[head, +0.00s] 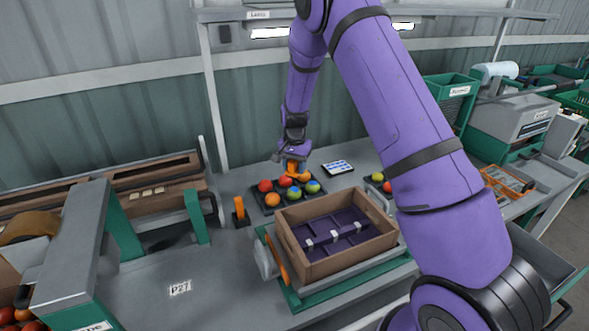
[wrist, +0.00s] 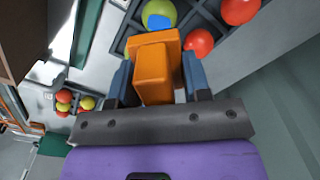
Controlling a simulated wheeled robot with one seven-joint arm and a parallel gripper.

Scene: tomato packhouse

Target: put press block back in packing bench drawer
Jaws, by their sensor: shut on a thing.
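My gripper (head: 292,157) is at the back of the bench, over the dark sorting tray. It is shut on the orange press block (wrist: 153,75), which sits between both fingers in the wrist view. In the head view only a small orange part of the block (head: 292,168) shows below the fingers. Whether the block touches the tray or tomatoes is unclear. The packing bench (head: 215,270) has a grey top. I cannot make out its drawer for certain; a grey open tray-like part (head: 540,258) shows at the right, partly behind my arm.
The dark tray (head: 262,207) holds several red, orange and green tomatoes. A brown crate (head: 345,262) with a purple insert stands in front. An orange-handled tool (head: 240,210) stands left of the tray. A white tablet (head: 337,168) lies behind.

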